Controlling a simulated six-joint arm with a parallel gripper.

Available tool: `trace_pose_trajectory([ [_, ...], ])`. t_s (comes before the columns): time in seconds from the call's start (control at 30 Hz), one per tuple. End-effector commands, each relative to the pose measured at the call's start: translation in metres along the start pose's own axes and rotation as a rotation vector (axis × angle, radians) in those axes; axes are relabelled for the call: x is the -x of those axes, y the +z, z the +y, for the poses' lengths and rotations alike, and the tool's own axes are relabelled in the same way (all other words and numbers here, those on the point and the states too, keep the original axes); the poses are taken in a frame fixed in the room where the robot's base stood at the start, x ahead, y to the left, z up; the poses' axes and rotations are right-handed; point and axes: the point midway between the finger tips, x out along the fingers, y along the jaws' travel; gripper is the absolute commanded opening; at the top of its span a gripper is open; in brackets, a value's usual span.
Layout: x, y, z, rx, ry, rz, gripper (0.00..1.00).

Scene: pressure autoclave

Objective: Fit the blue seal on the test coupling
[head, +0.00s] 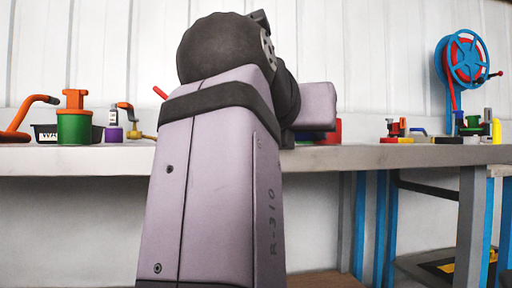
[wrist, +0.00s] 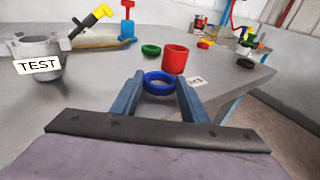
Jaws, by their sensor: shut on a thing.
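The blue seal (wrist: 158,91) is a ring between my gripper's (wrist: 159,79) two grey-blue fingers in the wrist view. My gripper is shut on it. The test coupling (wrist: 40,48) is a grey metal fitting with a white TEST label, at the upper left of the wrist view. It stands on the grey bench, to the left of my gripper and apart from the seal. In the head view, my own arm hides the gripper and the seal, and I cannot make out the coupling.
A red cup (wrist: 175,59) and a green ring (wrist: 151,49) stand just beyond the seal. A yellow-handled tool (wrist: 103,11) rises beside the coupling. A blue hose reel (head: 465,62) stands at the right. The bench (wrist: 95,92) is clear between gripper and coupling.

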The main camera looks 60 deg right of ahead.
Motion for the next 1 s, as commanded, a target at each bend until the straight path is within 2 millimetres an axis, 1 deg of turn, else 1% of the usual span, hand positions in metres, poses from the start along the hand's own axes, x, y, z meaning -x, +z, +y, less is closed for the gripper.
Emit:
trace_pose_trajectory([
  [0.03,-0.0004,-0.0038,-0.0001,0.000,0.000,-0.001,0.20],
  [0.3,-0.0002,-0.0023,-0.0001,0.000,0.000,-0.001,0.20],
  [0.47,-0.0009,-0.0068,-0.0001,0.000,0.000,0.000,0.20],
  [0.5,-0.0010,-0.0070,-0.0001,0.000,0.000,0.000,0.43],
  [0.57,-0.0008,-0.0060,-0.0001,0.000,0.000,0.000,0.57],
  [0.6,-0.0008,-0.0060,-0.0001,0.000,0.000,0.000,0.60],
  [1.0,-0.0010,-0.0063,0.0000,0.000,0.000,-0.001,0.60],
])
